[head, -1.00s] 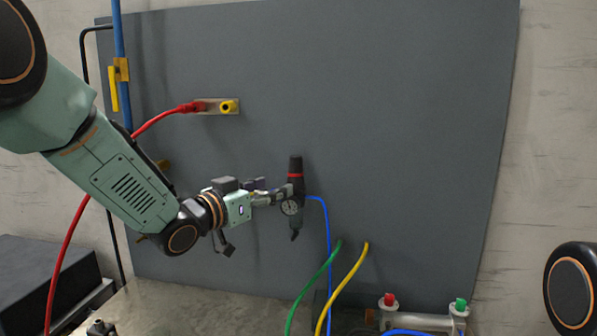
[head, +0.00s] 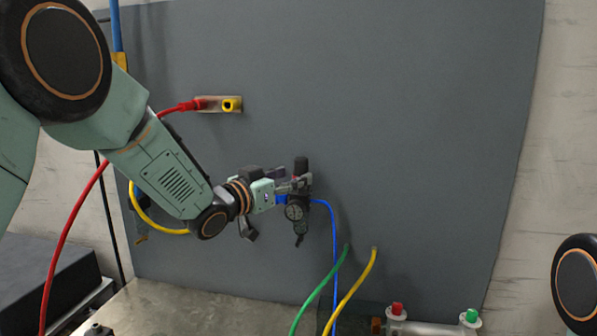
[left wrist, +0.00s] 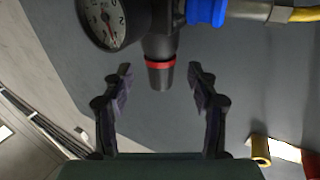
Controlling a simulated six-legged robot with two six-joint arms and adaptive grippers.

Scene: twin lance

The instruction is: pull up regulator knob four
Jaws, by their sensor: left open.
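The regulator (head: 297,213) is a black upright unit with a round gauge on the grey panel. Its dark knob (head: 301,165) is at the top. In the left wrist view, which shows it upside down, the knob (left wrist: 160,77) has a red ring (left wrist: 160,65) and the gauge (left wrist: 104,18) is at upper left. In the left wrist view the gripper (left wrist: 159,72) is open, with one finger on each side of the knob and gaps between. My right gripper is out of view.
A blue hose (head: 332,235) leaves the regulator's right side. Green (head: 322,285) and yellow (head: 356,285) hoses rise below it. A pipe with red (head: 397,308) and green (head: 471,315) caps lies low at right. A red hose (head: 72,232) hangs at left.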

